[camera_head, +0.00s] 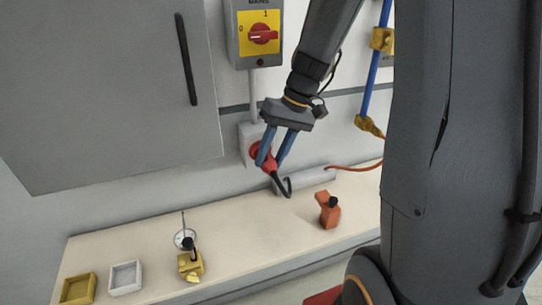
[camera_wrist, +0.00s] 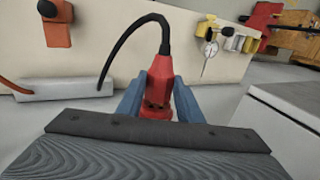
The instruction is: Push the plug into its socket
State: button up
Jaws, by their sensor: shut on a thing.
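My gripper (camera_head: 272,162) has two blue fingers shut on the red plug (camera_head: 268,163), whose black cable hangs below it. The socket (camera_head: 247,144), a pale box on the wall with a red round part, is right behind the plug. The plug partly covers it, and I cannot tell how far the plug is in. In the wrist view the plug (camera_wrist: 157,92) sits between the blue fingers of my gripper (camera_wrist: 157,97), its cable curving up and left. The socket cannot be made out there.
A mains switch (camera_head: 260,34) with a red knob is above the socket. A grey cabinet (camera_head: 110,90) juts out at left. The bench (camera_head: 235,240) holds an orange tool (camera_head: 328,209), a yellow block (camera_head: 190,264), a dial gauge (camera_head: 184,238) and two trays. A grey bar (camera_head: 305,182) lies behind.

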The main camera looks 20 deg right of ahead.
jog(key=shift+w, duration=0.6)
jog(key=o, duration=1.3)
jog(key=b+v, duration=0.2)
jog(key=v, duration=0.5)
jog(key=shift+d+r, duration=0.2)
jog(key=shift+r, duration=0.15)
